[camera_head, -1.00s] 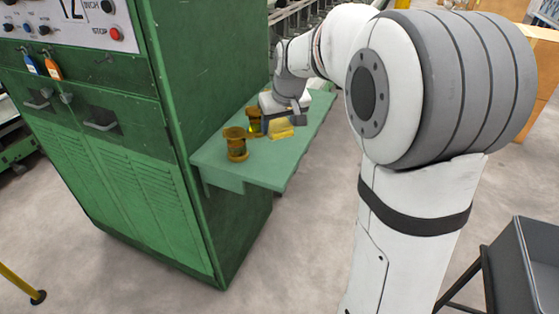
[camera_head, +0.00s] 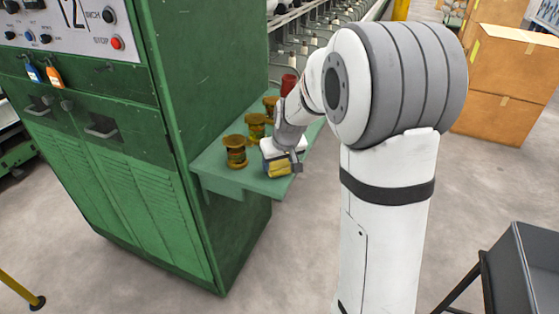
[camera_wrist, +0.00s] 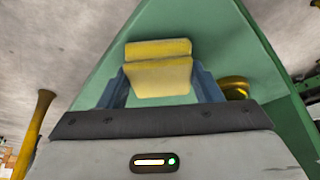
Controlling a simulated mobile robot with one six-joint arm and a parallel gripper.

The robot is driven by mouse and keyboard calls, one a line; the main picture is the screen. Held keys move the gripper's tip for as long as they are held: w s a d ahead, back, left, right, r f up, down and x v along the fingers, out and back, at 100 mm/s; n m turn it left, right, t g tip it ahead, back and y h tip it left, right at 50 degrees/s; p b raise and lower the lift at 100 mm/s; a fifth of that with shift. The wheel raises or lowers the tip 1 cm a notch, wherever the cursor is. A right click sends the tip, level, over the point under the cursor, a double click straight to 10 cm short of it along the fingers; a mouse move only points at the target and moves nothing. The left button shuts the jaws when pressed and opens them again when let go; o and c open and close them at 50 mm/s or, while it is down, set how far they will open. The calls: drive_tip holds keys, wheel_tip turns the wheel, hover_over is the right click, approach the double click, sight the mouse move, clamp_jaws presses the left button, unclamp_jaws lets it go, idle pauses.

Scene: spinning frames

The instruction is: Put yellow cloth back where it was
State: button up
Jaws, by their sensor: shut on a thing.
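The yellow cloth (camera_head: 278,169) is a small folded pad near the front corner of the green shelf (camera_head: 222,179). My gripper (camera_head: 280,172) is shut on it. In the wrist view the cloth (camera_wrist: 160,77) sits between the two blue fingers of my gripper (camera_wrist: 160,84), with the green shelf top (camera_wrist: 215,40) behind it. I cannot tell whether the cloth touches the shelf. The gripper body partly covers the cloth in the head view.
Brown-gold spools stand left of and behind my gripper: a near one (camera_head: 236,152), a middle one (camera_head: 256,127) and one farther back (camera_head: 270,104). A red item (camera_head: 289,84) stands behind. The green cabinet (camera_head: 215,130) borders the shelf's left side.

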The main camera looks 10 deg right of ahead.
drive_tip(key=shift+f, duration=0.25)
drive_tip(key=o, duration=0.9)
drive_tip(key=shift+r, duration=0.15)
drive_tip(key=shift+o, duration=0.2)
drive_tip(key=shift+s+r, duration=0.1)
drive_tip(key=shift+r, duration=0.4)
drive_tip(key=a+v, duration=0.1)
drive_tip(key=v, duration=1)
drive_tip(key=s+f+m, duration=0.1)
drive_tip(key=s+f, duration=0.1)
drive_tip(key=s, duration=0.9)
drive_tip(key=s+f+g, duration=0.1)
drive_tip(key=s+f, duration=0.1)
drive_tip(key=s, duration=1)
drive_tip(key=shift+s+d+f+m+g+h+b, duration=0.2)
drive_tip(key=shift+d+f+m+g+h+b, duration=0.1)
drive_tip(key=shift+m+h+b, duration=0.15)
